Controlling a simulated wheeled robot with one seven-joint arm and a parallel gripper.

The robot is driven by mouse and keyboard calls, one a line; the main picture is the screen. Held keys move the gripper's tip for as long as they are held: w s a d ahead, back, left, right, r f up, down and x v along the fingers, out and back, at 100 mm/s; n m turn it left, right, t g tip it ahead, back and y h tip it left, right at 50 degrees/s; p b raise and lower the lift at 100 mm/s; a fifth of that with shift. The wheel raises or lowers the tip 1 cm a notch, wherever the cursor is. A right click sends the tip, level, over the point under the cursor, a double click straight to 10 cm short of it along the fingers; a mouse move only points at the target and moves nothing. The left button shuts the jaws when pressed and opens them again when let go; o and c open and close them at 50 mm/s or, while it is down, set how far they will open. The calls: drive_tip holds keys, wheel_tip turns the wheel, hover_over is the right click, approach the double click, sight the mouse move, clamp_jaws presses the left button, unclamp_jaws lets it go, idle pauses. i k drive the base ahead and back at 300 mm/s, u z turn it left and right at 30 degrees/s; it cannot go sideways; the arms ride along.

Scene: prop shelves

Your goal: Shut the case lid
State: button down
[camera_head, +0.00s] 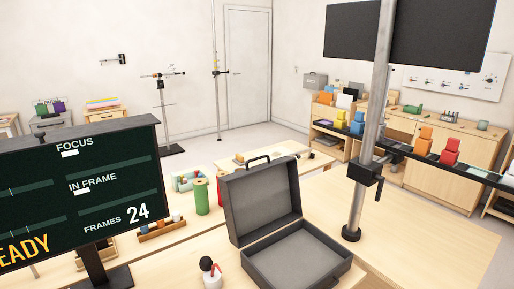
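A dark grey case (308,258) stands open on the light wooden table, in the lower middle of the head view. Its lid (265,199) is raised, leaning a little back, with a black handle (256,160) on its top edge. The inside of the case's base looks empty. My gripper is not in view, so its place and state cannot be seen.
A dark screen (80,195) reading "FRAMES 24" stands at the left. A metal pole with a clamp (368,173) rises right of the case. A green cylinder (202,197) stands left of the lid, and a small white cup (211,277) sits in front. The tabletop (430,235) at right is clear.

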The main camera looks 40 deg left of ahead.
sight(258, 201)
drive_tip(key=u, duration=0.9)
drive_tip(key=i, duration=0.95)
drive_tip(key=u, duration=0.95)
